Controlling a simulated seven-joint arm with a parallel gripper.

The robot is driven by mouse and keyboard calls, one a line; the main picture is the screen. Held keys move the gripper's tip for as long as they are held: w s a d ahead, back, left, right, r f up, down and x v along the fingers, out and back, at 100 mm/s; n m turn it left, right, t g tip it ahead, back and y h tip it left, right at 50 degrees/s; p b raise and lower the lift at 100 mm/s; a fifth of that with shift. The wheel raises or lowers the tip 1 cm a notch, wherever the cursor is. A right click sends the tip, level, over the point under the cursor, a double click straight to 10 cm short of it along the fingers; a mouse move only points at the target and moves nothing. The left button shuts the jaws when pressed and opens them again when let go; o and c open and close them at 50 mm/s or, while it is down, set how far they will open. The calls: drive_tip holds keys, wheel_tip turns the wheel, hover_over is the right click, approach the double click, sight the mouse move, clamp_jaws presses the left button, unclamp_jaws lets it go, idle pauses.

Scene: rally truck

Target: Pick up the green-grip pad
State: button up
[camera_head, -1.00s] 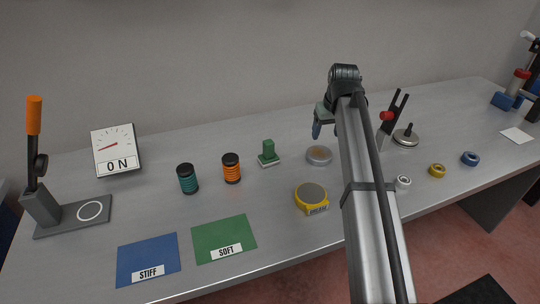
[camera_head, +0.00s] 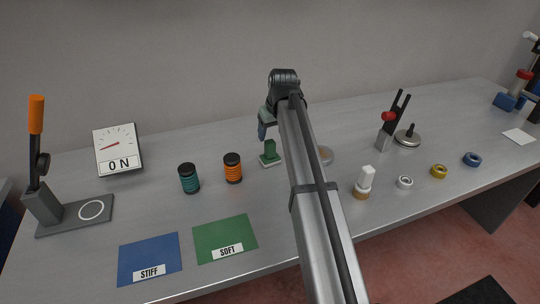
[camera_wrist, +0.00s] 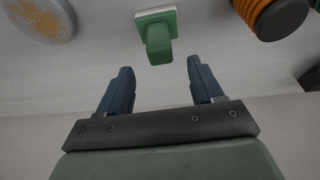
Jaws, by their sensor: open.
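The green-grip pad (camera_head: 270,152) stands upright on the bench, a green block grip on a pale square base. It also shows in the wrist view (camera_wrist: 158,38), at the top centre, ahead of my fingertips. My gripper (camera_head: 262,134) is above and close to the pad in the head view. In the wrist view my gripper (camera_wrist: 162,80) has its two blue fingers wide apart with nothing between them. The pad lines up roughly with the gap between the fingers and appears apart from them.
An orange-banded spool (camera_head: 232,169) and a teal one (camera_head: 189,179) stand left of the pad. A round disc (camera_head: 326,155) lies to its right, partly behind my arm. The blue STIFF mat (camera_head: 148,258) and green SOFT mat (camera_head: 225,238) lie in front.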

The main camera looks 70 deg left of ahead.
sight(270, 141)
drive_tip(key=shift+x, duration=3.85)
drive_tip(key=shift+d, duration=0.1)
drive_tip(key=c, duration=1.1)
drive_tip(key=shift+r, duration=0.1)
wheel_tip(270, 141, up, 10)
